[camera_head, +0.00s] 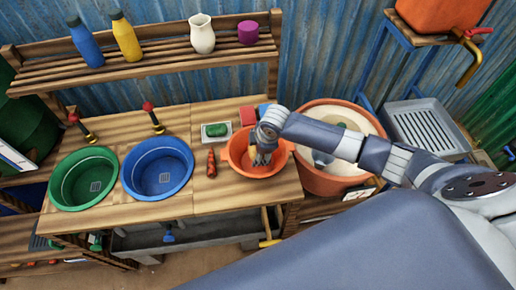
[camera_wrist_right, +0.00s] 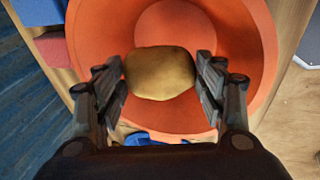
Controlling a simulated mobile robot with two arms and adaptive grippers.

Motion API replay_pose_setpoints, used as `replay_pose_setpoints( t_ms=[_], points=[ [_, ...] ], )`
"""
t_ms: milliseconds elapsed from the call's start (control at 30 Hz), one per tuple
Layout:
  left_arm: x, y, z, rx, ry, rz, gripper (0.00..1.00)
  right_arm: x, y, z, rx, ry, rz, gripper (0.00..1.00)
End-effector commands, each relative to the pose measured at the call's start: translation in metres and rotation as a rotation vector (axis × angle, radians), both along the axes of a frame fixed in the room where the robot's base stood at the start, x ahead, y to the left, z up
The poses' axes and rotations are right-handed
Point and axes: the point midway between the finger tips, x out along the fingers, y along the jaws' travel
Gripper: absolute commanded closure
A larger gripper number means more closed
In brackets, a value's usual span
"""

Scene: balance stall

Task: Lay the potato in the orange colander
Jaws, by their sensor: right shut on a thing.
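The orange colander (camera_head: 234,157) stands on the wooden counter right of the blue basin. It fills much of the right wrist view (camera_wrist_right: 258,60). My right gripper (camera_head: 262,158) is over the colander, pointing down. In the right wrist view the gripper (camera_wrist_right: 161,80) is shut on the brown potato (camera_wrist_right: 160,72), one finger on each side. The potato lies within the outline of the colander's rim. I cannot tell whether it touches the colander. My left gripper is not in view.
A green basin (camera_head: 64,190) and a blue basin (camera_head: 158,185) are left. A small tray (camera_head: 227,137) with a green block and a red item (camera_head: 211,163) lie beside the colander. A large terracotta pot (camera_head: 310,184) stands right. Bottles and a jug (camera_head: 202,38) line the shelf.

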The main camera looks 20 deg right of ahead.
Motion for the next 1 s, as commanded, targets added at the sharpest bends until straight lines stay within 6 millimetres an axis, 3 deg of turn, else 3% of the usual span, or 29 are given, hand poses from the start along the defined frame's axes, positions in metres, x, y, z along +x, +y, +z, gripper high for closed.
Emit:
replay_pose_setpoints(
  t_ms=[1000],
  points=[
    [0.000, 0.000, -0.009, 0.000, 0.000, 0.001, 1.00, 0.000, 0.000, -0.016, 0.001, 0.000, 0.000, 0.62]
  ],
)
